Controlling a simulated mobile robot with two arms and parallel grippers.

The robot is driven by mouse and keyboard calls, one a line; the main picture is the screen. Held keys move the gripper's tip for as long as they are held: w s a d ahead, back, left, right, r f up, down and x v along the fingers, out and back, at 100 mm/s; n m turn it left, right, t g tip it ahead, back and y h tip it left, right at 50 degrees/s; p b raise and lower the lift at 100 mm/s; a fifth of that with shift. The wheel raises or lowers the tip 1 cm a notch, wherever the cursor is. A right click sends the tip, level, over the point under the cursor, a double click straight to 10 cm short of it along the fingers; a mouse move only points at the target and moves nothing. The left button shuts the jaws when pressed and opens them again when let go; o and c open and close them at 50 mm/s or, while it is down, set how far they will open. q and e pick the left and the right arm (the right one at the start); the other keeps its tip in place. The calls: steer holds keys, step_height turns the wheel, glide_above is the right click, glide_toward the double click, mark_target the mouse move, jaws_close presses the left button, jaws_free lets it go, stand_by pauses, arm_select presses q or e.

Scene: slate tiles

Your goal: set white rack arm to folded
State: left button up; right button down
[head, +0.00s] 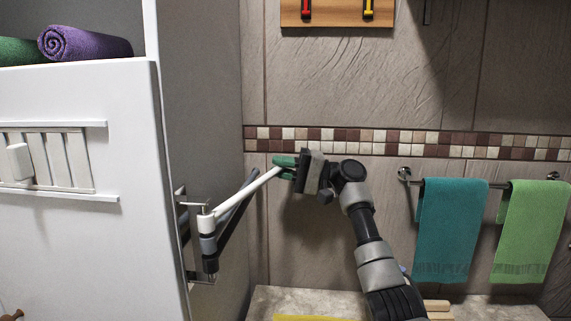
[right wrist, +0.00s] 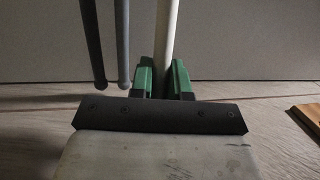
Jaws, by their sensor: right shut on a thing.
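The white rack arm (head: 247,191) is a thin white bar on a swivel rack fixed to the side of the white cabinet. It slants up and to the right, out from the rack's post (head: 208,240). Darker grey arms (head: 231,221) hang from the same post behind and below it. My right gripper (head: 283,168) is shut on the white arm's outer end. In the right wrist view the white arm (right wrist: 168,35) stands between the green fingers (right wrist: 163,80), and two grey arms (right wrist: 122,45) are to its left, apart from the fingers. My left gripper is not in view.
The white cabinet (head: 110,235) fills the left, with rolled towels (head: 85,41) on top. A rail with a teal towel (head: 445,230) and a green towel (head: 530,230) is on the tiled wall to the right. A wooden hook board (head: 337,14) hangs above.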

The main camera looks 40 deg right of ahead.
steer(key=shift+w+a, duration=0.15)
steer(key=shift+w, duration=0.05)
stand_by(0.3)
steer(key=c, duration=1.1)
jaws_free()
steer(key=b+v, duration=0.3)
steer(key=v, duration=0.8)
steer(key=shift+w, duration=0.1)
steer(key=shift+c, duration=0.2)
